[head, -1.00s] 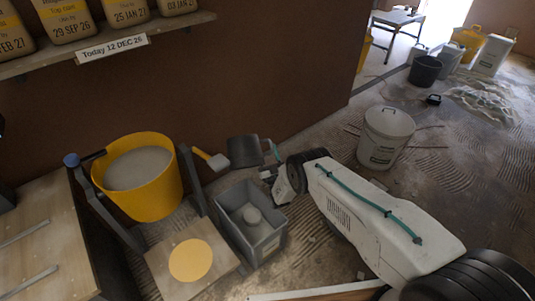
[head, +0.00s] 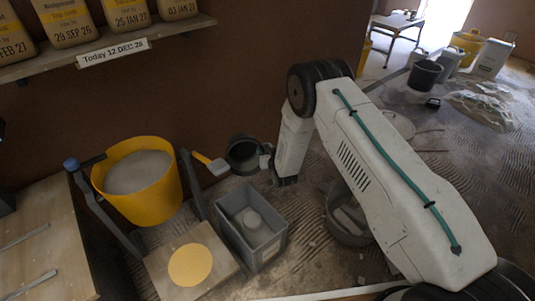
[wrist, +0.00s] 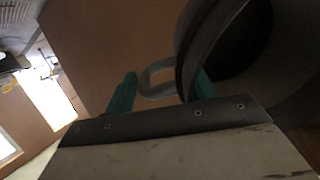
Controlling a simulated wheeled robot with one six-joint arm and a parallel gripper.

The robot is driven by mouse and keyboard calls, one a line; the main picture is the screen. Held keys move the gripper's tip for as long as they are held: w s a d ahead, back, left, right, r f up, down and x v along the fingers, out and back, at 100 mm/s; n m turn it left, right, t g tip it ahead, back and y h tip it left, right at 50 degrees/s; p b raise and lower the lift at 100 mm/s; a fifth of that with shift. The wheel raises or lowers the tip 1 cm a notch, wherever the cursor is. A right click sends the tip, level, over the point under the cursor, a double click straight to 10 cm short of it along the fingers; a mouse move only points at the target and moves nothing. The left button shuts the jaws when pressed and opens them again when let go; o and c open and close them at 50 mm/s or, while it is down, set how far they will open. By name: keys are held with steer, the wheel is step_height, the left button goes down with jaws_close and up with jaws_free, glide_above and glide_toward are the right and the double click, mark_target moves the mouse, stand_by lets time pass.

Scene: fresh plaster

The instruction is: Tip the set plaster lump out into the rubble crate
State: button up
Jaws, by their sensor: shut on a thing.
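My gripper (head: 267,161) is shut on the looped handle (wrist: 158,78) of a dark bucket (wrist: 222,50). In the head view the bucket (head: 236,166) is held near the wall, behind the grey crate, with its mouth turned partly toward the camera. Its inside looks dark, and I make out no lump in it. The grey rectangular crate (head: 266,250) stands on the floor. A pale, rounded plaster lump (head: 252,219) lies inside the crate, apart from the bucket.
A yellow tub (head: 150,200) of pale grey material sits in a stand at left. A board with a yellow disc (head: 190,265) lies beside the crate. A yellow-handled tool (head: 212,163) is near the wall. A round grey basin (head: 345,232) is partly behind my arm.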

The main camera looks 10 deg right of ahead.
steer(key=g, duration=0.1)
steer(key=r+g, duration=0.1)
steer(key=g, duration=0.1)
steer(key=shift+w+r+h, duration=0.15)
steer(key=shift+r+h, duration=0.1)
steer(key=shift+h, duration=0.15)
steer(key=g, duration=0.2)
steer(key=r+g, duration=0.1)
steer(key=g, duration=0.1)
steer(key=shift+d+g+h, duration=0.15)
steer(key=shift+g+h, duration=0.25)
steer(key=shift+g, duration=0.2)
steer(key=shift+r+g, duration=0.2)
steer(key=shift+g, duration=0.1)
steer(key=shift+a+r+g, duration=0.1)
steer(key=shift+a+g, duration=0.1)
steer(key=shift+g, duration=0.2)
steer(key=shift+r+m+g+h, duration=0.15)
steer(key=shift+r+g, duration=0.2)
steer(key=shift+g, duration=0.8)
steer(key=shift+r+m+g+h, duration=0.15)
steer(key=shift+r+g, duration=0.2)
steer(key=shift+g, duration=0.8)
